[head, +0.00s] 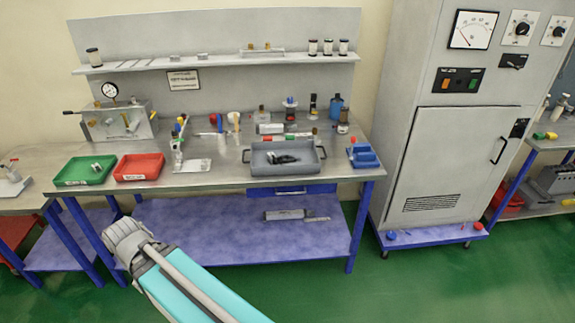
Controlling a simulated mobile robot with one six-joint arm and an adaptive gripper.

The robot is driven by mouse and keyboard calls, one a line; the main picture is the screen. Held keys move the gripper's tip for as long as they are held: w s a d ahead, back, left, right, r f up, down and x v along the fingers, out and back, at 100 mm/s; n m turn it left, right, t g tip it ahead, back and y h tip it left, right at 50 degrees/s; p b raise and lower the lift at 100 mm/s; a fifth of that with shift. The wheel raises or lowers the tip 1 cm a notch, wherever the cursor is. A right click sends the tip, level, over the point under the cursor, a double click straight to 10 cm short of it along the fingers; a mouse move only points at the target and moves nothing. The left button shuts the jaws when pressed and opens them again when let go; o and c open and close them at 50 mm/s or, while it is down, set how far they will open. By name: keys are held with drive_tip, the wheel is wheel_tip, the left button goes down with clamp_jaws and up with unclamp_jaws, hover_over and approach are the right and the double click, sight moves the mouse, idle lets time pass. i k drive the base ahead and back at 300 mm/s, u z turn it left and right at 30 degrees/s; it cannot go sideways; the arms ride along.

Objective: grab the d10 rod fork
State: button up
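I cannot make out for certain which part is the d10 rod fork; the parts on the bench are too small to tell apart. A small metal part (97,167) lies in the green tray (70,180) at the bench's left. A dark part (284,158) lies in the grey tray (262,169) right of centre. My arm, teal and grey, reaches in from the bottom and ends at a grey joint in front of the bench's left part. No gripper fingers show, and nothing held is visible.
A red tray (128,178) stands beside the green tray. A small clamp stand (178,158), upright bottles and a blue block (363,157) also stand on the bench (222,182). A shelf (215,62) runs above. A tall grey cabinet (452,150) stands to the right.

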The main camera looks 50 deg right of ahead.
sight(271, 156)
drive_tip(key=k, duration=0.95)
drive_tip(key=z, duration=1.6)
drive_tip(key=i, duration=1.1)
